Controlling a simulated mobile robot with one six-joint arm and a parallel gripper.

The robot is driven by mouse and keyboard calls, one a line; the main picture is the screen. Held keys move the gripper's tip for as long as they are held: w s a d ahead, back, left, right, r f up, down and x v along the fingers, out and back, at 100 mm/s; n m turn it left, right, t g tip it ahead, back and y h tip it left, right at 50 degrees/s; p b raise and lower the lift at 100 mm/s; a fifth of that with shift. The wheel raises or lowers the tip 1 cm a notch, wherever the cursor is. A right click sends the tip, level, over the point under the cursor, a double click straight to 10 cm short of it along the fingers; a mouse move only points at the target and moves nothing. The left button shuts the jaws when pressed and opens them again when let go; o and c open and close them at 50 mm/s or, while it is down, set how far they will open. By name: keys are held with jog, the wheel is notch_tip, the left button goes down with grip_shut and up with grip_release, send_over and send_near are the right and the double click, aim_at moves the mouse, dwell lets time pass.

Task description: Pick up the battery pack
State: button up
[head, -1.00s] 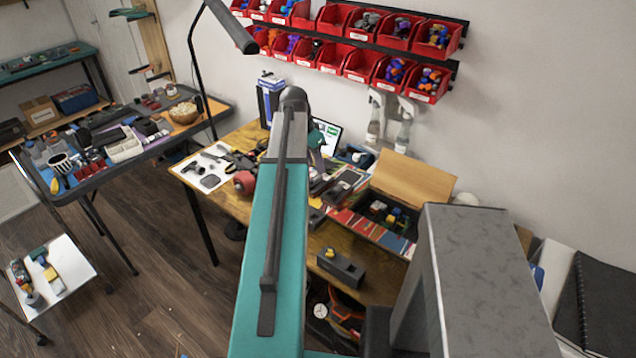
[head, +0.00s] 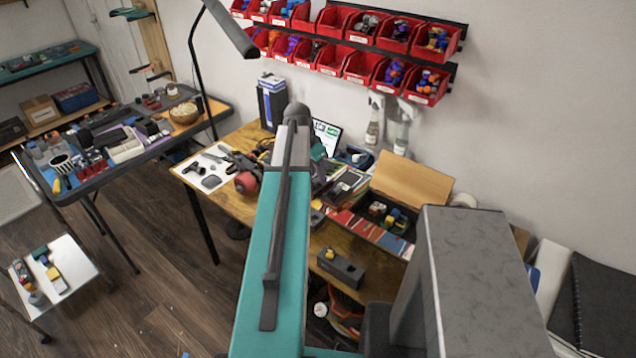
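I cannot make out a battery pack for certain; it may be among the small items on the wooden workbench (head: 222,203) or hidden behind my arm. My teal upper arm runs up the middle of the head view and covers part of the bench. A bit of my farther teal link shows just right of the elbow, above the bench clutter. My gripper is hidden behind the arm, so I cannot see its fingers or anything in them.
An open box (head: 398,246) with small coloured parts sits on the bench. A dark block with a yellow knob (head: 340,267) stands at the front edge. Red earmuffs (head: 246,182) lie left of my arm. Red bins (head: 363,67) hang above; a lamp (head: 232,30) reaches over the bench.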

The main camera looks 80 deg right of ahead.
jog(key=shift+x, duration=0.8)
jog(key=shift+c, duration=0.4)
grip_shut()
